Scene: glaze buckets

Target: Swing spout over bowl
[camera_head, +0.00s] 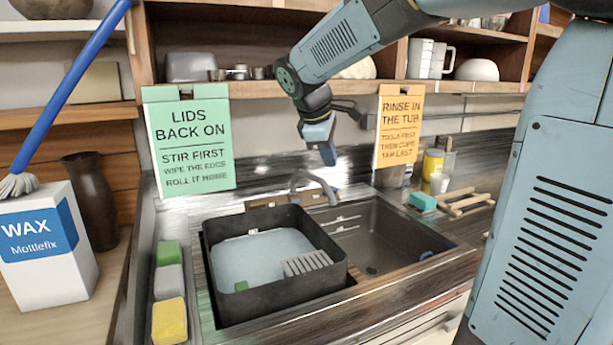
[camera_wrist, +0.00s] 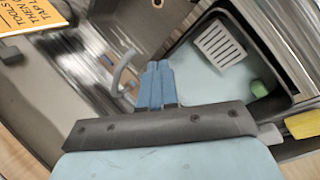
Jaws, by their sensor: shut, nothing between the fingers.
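The grey curved spout (camera_head: 315,182) rises at the back of the sink, behind the black tub. In the head view it arches to the right and its end lies near the back of the bare basin bowl (camera_head: 385,245). The spout also shows in the wrist view (camera_wrist: 122,72), just left of my fingers. My gripper (camera_head: 328,157) is above and slightly right of the spout, pointing down, with blue fingers closed together and empty. The closed fingers show in the wrist view (camera_wrist: 157,66). They look apart from the spout; the exact depth gap is hard to tell.
The black tub (camera_head: 285,305) with pale liquid and a grey grate (camera_head: 307,263) stands left of the basin. Sponges (camera_head: 169,320) line the left edge. A green sign (camera_head: 190,145) and an orange sign (camera_head: 399,128) hang behind. A teal block (camera_head: 423,201) lies at right.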

